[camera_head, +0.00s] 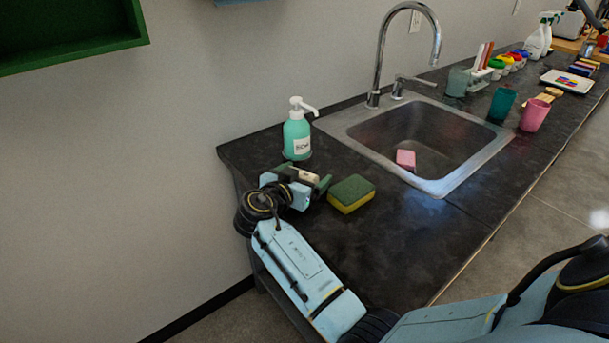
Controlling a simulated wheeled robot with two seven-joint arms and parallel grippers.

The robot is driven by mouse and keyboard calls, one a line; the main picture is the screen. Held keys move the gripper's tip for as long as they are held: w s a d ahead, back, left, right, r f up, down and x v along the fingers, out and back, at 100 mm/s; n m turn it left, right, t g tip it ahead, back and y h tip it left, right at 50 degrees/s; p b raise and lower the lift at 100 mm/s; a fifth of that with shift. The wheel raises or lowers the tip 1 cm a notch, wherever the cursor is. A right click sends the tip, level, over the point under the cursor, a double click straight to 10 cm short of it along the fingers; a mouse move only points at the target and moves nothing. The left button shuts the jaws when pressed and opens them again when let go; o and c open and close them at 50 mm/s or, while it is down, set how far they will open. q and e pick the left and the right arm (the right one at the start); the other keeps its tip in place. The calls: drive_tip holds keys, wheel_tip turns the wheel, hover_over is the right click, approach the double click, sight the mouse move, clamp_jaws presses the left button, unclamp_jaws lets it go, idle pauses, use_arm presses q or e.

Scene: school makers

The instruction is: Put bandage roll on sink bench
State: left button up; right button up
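The sink bench (385,235) is a dark countertop with a steel sink set into it, running from the centre to the upper right. The gripper and wrist hide much of the roll, and I cannot tell whether the roll touches the bench.
A green soap pump bottle (297,134) stands just behind the gripper. A green and yellow sponge (351,194) lies right of it. The sink (440,187) holds a pink sponge (406,159). Cups and paints stand farther right. The bench front is clear.

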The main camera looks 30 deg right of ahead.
drive_tip(key=shift+r, duration=0.1)
use_arm(q)
drive_tip(key=f, duration=0.1)
drive_tip(key=s+a+f+p, duration=0.1)
drive_tip(key=a+f, duration=0.1)
drive_tip(key=shift+s+f+p, duration=0.25)
drive_tip(key=shift+s+p, duration=0.05)
drive_tip(key=shift+s, duration=0.1)
use_arm(e)
drive_tip(key=v, duration=1.2)
